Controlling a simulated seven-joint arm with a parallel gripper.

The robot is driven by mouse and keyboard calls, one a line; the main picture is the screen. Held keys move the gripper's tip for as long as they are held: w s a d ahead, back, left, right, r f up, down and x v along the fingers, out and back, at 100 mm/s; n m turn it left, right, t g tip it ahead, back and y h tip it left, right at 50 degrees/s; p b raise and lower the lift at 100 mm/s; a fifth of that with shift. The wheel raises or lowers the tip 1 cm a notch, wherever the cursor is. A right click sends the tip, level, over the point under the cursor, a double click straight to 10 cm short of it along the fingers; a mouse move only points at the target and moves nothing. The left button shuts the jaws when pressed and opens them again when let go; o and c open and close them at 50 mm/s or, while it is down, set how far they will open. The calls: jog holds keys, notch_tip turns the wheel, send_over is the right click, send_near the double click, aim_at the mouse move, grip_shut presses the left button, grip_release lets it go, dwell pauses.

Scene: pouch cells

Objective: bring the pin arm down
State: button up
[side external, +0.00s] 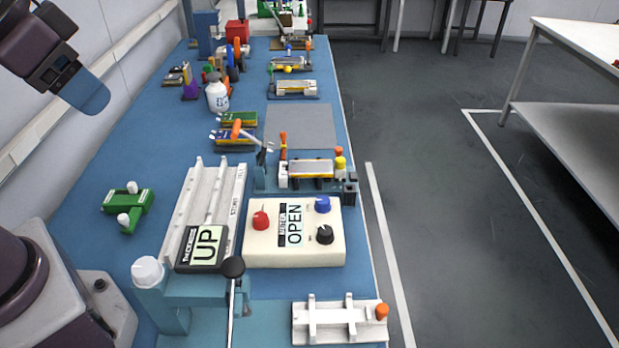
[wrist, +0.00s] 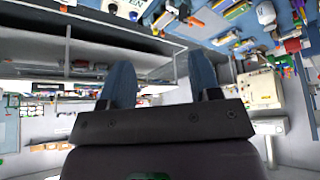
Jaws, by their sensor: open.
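No part is marked as the pin arm. A black-ball lever (side external: 232,267) stands with its ball up at the front of a teal station with a white knob (side external: 147,271). The station's black display (side external: 203,249) reads "UP". Behind it, a thin grey arm with an orange tip (side external: 237,128) slants up from a teal fixture (side external: 262,179). I cannot tell which of the two is the pin arm. My gripper (side external: 85,92) hangs high at the upper left, far from both. In the wrist view my gripper (wrist: 162,82) has its blue fingers apart, with nothing between them.
A cream box (side external: 293,252) with red, blue and black knobs reads "OPEN". A white rail rack (side external: 187,205), a green clamp (side external: 127,207) and a white tray (side external: 338,334) are nearby. A white bottle (side external: 217,97) stands farther back. A grey mat (side external: 300,126) is bare.

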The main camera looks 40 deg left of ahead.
jog(key=shift+o, duration=0.4)
jog(key=w+a+f+n, duration=0.3)
jog(key=w+f, duration=0.1)
jog(key=w, duration=0.3)
jog(key=w+a+f+n+y, duration=0.1)
jog(key=w+a+f+n, duration=0.2)
jog(key=w, duration=0.5)
jog(key=w+a+f+n, duration=0.2)
jog(key=w+f+n, duration=0.15)
jog(key=w, duration=0.35)
jog(key=s+x, duration=0.1)
jog(key=x, duration=1.2)
jog(key=shift+a+f+g, duration=0.15)
jog(key=shift+f+g, duration=0.15)
jog(key=shift+f, duration=0.15)
jog(key=shift+w, duration=0.1)
